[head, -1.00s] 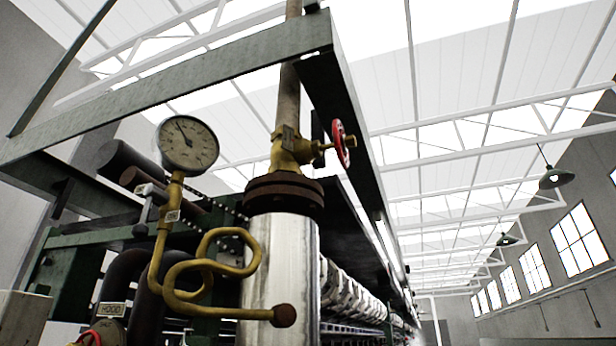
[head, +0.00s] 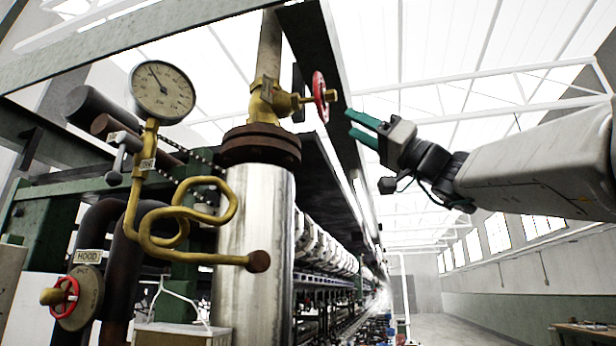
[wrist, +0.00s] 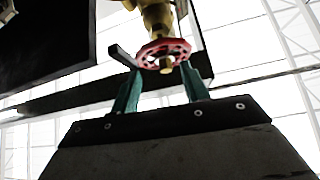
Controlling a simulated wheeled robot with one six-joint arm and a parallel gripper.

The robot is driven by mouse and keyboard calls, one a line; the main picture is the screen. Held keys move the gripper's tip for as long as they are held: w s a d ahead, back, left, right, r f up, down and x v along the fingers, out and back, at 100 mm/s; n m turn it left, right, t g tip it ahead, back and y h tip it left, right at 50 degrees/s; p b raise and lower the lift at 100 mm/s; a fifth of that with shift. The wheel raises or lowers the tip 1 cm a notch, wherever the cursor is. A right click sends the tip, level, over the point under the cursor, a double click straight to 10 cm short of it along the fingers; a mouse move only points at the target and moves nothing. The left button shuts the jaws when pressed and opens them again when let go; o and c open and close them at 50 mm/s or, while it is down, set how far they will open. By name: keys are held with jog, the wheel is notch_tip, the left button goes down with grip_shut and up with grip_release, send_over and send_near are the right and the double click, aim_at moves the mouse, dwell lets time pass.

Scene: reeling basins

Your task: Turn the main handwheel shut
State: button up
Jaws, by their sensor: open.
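The main handwheel is a red spoked wheel (head: 320,97) on a brass valve (head: 266,100), set on the vertical pipe above a rusty flange. My gripper (head: 362,128), with teal fingers, is to the right of the wheel in the head view, apart from it and pointing towards it. In the wrist view the red wheel (wrist: 163,54) appears ahead, between and beyond the tips of my two spread fingers (wrist: 160,88). The gripper is open and holds nothing. The wheel's brass stem end faces the wrist camera.
A pressure gauge (head: 163,92) on a coiled brass pipe stands left of the bright column (head: 255,230). A second red handwheel (head: 65,297) sits lower left near a HOOD label (head: 89,256). A dark green beam (head: 335,110) runs close behind the wheel.

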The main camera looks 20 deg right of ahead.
aim_at(336, 99)
jog(key=shift+n+y, duration=0.4)
jog(key=shift+y, duration=0.2)
jog(key=w+a+r, duration=0.1)
jog(key=r, duration=0.1)
jog(key=a+r, duration=0.1)
jog(key=r, duration=0.2)
jog(key=w+a+r, duration=0.1)
jog(key=r, duration=0.1)
jog(key=shift+w+r, duration=0.3)
jog(key=shift+r, duration=0.05)
jog(key=c, duration=1)
